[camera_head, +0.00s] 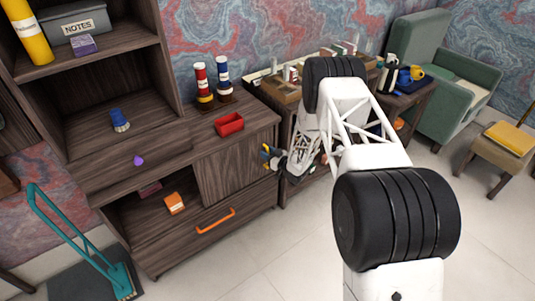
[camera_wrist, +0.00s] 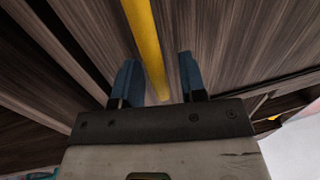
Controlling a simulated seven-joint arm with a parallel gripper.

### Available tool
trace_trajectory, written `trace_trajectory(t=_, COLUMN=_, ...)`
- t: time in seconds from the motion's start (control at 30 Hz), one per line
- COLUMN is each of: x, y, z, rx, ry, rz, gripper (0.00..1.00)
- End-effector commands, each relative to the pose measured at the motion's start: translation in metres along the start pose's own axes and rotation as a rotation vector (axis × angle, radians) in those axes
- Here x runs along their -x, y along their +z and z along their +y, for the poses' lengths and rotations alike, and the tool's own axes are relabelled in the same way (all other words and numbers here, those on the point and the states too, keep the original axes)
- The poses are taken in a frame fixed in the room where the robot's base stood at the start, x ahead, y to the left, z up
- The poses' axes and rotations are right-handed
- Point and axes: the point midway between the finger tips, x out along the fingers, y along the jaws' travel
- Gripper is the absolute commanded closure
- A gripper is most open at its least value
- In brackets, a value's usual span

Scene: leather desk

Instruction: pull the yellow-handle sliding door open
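The yellow handle is a long upright bar (camera_wrist: 143,30) on a dark wood-grain surface in the wrist view. My gripper (camera_wrist: 160,78) is open, with one blue finger on each side of the bar. Gaps show between the bar and both fingers, and the bar's near end lies close to the gripper's palm. In the head view my gripper (camera_head: 270,156) is at the right edge of the cabinet's brown sliding door (camera_head: 228,176). A small bit of yellow shows there; most of the handle is hidden.
The compartment left of the door is open and holds an orange box (camera_head: 174,203). Below is a drawer with an orange handle (camera_head: 215,221). A red tray (camera_head: 229,124) and two bottles (camera_head: 203,82) stand on top. A cluttered desk (camera_head: 408,103) is at the right.

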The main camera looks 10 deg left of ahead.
Motion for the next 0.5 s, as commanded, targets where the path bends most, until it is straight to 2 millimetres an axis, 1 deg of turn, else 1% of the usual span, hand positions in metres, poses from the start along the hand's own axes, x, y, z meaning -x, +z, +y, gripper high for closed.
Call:
trace_trajectory(t=0.27, x=0.002, y=0.000, z=0.000, rx=0.000, ry=0.001, rz=0.000, gripper=0.61)
trace_trajectory(t=0.37, x=0.006, y=0.000, z=0.001, rx=0.000, ry=0.001, rz=0.000, gripper=0.61)
trace_trajectory(t=0.5, x=0.018, y=0.000, z=0.001, rx=-0.001, ry=0.002, rz=-0.001, gripper=0.61)
